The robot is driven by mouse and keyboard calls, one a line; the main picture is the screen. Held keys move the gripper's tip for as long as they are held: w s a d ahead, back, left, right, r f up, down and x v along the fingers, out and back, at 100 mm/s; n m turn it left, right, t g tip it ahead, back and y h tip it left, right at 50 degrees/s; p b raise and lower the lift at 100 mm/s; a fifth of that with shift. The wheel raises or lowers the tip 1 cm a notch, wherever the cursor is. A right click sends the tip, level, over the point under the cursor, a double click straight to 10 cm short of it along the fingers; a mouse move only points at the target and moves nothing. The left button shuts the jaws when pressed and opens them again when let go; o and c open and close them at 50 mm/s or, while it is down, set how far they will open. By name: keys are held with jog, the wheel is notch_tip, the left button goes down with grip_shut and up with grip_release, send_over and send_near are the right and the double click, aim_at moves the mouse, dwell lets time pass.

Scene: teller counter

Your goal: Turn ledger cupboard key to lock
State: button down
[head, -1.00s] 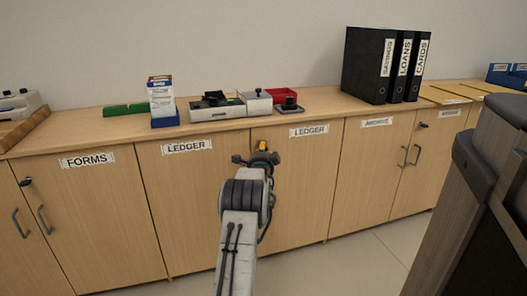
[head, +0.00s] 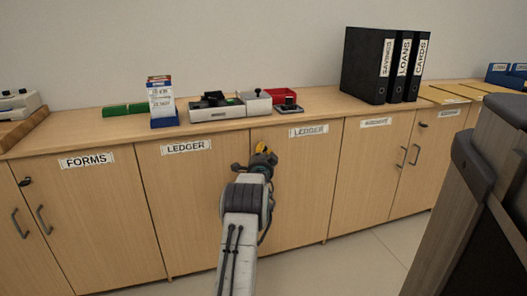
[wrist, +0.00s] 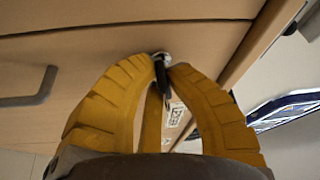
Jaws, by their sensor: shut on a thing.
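The ledger cupboard has two light wood doors, a left door (head: 195,215) and a right door (head: 295,195), each with a LEDGER label. My gripper (head: 264,149) is at the upper part of the doors, near the seam between them. In the wrist view, the yellow fingers of my gripper (wrist: 163,72) close on a small dark key (wrist: 161,80). The key stands at a silvery lock (wrist: 161,56) on the wood face. The fingers hide part of the key, and its exact angle is hard to tell. In the head view, my gripper hides key and lock.
A dark handle (wrist: 30,88) stands out at the left in the wrist view. A grey-brown cabinet-like object (head: 470,215) stands near at the right.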

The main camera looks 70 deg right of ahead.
jog(key=c, duration=1.2)
grip_release()
jog(key=shift+w, duration=0.1)
jog(key=shift+a, duration=0.1)
jog(key=shift+v, duration=5.9)
